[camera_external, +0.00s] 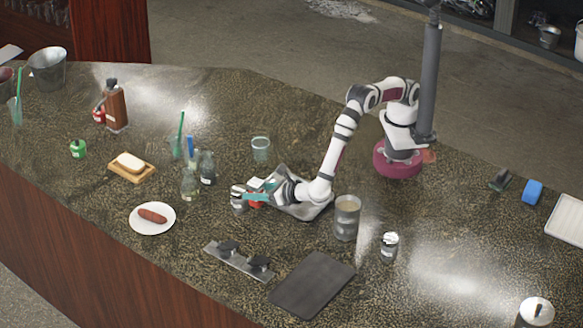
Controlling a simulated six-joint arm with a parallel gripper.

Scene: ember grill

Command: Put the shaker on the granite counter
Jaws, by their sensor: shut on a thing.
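My gripper (246,196), with teal and white parts, is shut at the end of my arm, low over the granite counter (330,155). It holds a small grey shaker (239,207) with a pale label at its fingertips. The shaker looks about upright. I cannot tell whether its base touches the counter. The gripper covers part of it. A similar small jar with a light top (390,246) stands on the counter to the right, apart from my gripper.
A grey metal tray (318,212) lies under my wrist. A plate with a sausage (138,222) is to the left. A metal strip with two dark knobs (215,252) and a dark board (312,284) lie in front.

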